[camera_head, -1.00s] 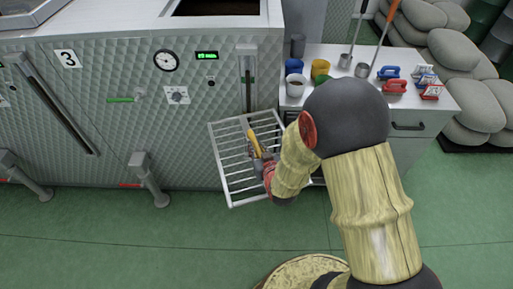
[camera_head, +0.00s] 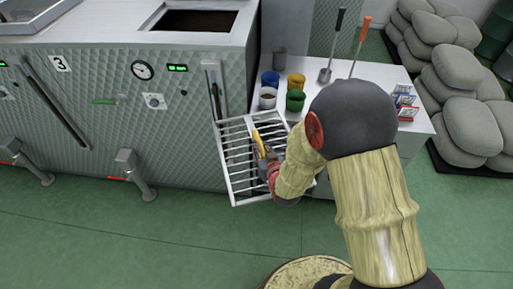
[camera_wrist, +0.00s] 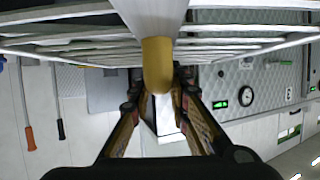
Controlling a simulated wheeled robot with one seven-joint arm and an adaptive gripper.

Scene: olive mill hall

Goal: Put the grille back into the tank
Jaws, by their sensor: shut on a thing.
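The grille (camera_head: 238,187) is a pale metal rack of parallel bars. It hangs tilted in front of the right end of the tank's quilted steel wall (camera_head: 108,140), below the rim. My gripper (camera_head: 263,155) is shut on the grille, at what looks like its yellow grip. In the wrist view the grille's bars (camera_wrist: 75,38) cross the top, and the yellow grip (camera_wrist: 158,65) sits between my fingers. The tank's rectangular opening (camera_head: 200,21) is on top, with dark contents inside.
A white-topped counter (camera_head: 340,82) stands right of the tank, close to the grille. It holds blue (camera_head: 270,79), yellow (camera_head: 296,80) and green (camera_head: 295,101) cups, long-handled tools (camera_head: 352,48) and small red items (camera_head: 407,112). Stacked sacks (camera_head: 470,120) stand right. Green floor in front is clear.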

